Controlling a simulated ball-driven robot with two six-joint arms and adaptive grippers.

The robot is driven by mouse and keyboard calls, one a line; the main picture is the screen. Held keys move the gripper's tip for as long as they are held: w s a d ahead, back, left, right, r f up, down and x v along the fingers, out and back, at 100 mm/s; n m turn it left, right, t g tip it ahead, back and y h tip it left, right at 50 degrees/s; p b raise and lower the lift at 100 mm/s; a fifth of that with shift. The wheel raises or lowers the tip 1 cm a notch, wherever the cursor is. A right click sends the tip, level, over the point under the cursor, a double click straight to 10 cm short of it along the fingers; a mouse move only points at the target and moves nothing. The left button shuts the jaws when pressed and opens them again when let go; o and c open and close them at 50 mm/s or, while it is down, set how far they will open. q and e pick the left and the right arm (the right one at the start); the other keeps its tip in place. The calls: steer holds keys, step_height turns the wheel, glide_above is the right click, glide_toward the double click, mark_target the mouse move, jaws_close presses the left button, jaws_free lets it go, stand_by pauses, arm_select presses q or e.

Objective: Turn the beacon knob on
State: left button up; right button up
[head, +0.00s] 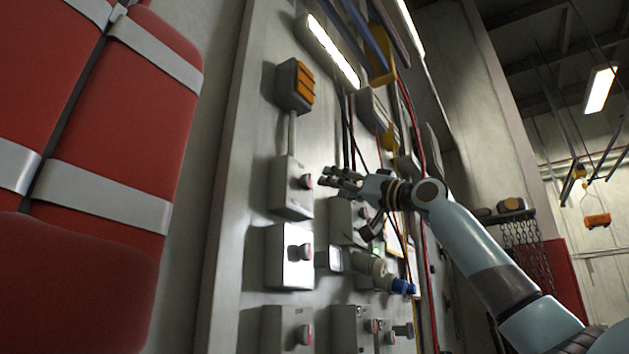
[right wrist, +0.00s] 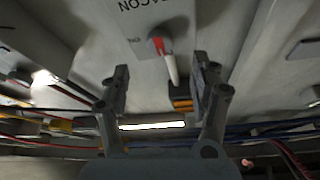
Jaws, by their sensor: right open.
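The beacon knob (right wrist: 158,45) shows in the right wrist view as a dark and red knob on a grey box face. Part of the upside-down label, ending in "ACON", is legible on that face. In the head view a knob (head: 306,181) sits on the grey box below the orange unit, apparently the same one. My right gripper (head: 334,179) is open just right of that knob. In the right wrist view, my right gripper (right wrist: 160,88) has its fingers apart with the knob beyond them, not visibly touched. My left gripper is out of view.
The orange-fronted unit (head: 296,86) hangs above on a conduit. Other knob boxes (head: 290,257) sit below on the panel. Red and dark cables (head: 408,105) hang near my right wrist. A red padded object (head: 110,130) fills the left side.

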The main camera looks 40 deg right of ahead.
mark_target(310, 182)
steer(key=p+x, duration=0.2)
steer(key=x, duration=0.4)
steer(key=shift+w+r, duration=0.15)
steer(key=shift+w+a, duration=0.2)
steer(key=shift+w, duration=0.4)
steer(key=c, duration=1.2)
steer(key=shift+p, duration=0.3)
